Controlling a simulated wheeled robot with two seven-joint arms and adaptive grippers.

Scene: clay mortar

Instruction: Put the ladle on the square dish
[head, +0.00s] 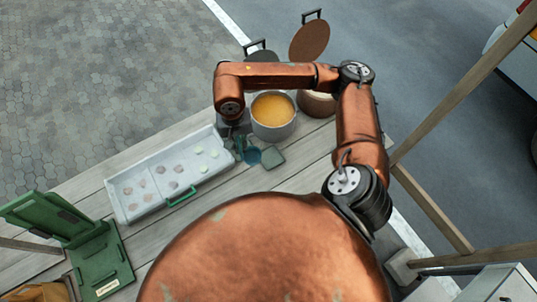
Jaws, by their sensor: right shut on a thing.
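The square dish (273,157) is a small grey-green plate on the wooden table, in front of the soup pot. The ladle (253,156) shows as a small dark blue bowl just left of the dish, close to or over its left edge; I cannot tell whether they touch. My right gripper (240,147) points down from the wrist, left of the dish, and is shut on the ladle. Its fingers and the wrist hide most of the handle. My left gripper is out of view.
A pot of orange soup (273,110) and a brown pot (318,104) stand behind the dish. A white tray (150,204) with several patties lies to the left. A green case (101,265) stands at far left. Bare table (300,150) shows right of the dish.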

